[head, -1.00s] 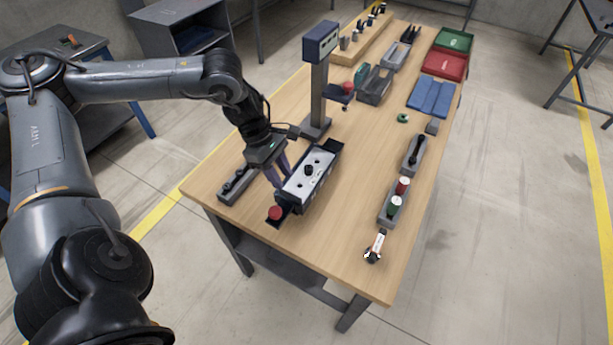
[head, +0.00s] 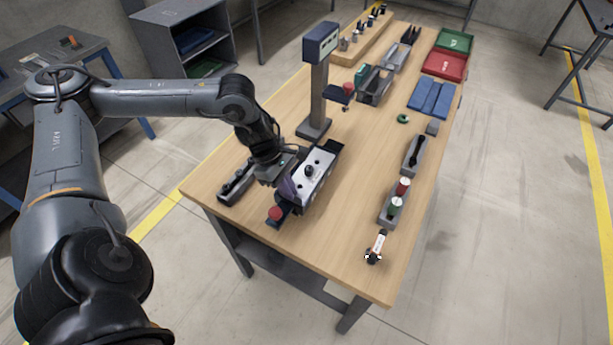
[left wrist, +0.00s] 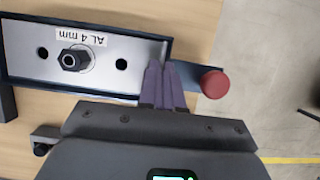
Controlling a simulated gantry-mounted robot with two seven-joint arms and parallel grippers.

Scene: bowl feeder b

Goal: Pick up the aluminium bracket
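A flat light-grey metal plate, which I take to be the aluminium bracket (left wrist: 100,55), lies in a dark tray-like fixture. In the left wrist view it has a dark nut-like fitting, two dark holes and the label "AL 4 mm". In the head view the plate (head: 317,166) sits near the table's left edge. My left gripper (left wrist: 163,68) has its purple fingers close together at the plate's end, beside the fixture's end wall. Its tips overlap that edge, and I cannot tell whether they grip anything. In the head view the left gripper (head: 287,188) is at the fixture's near left side. My right gripper is not in view.
A red knob (head: 275,213) stands at the fixture's near end. A grey holder (head: 236,184) lies left of it, and a post with a display (head: 319,75) stands behind. A labelled tool (head: 377,247) and grey racks line the right side. The table's middle is clear.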

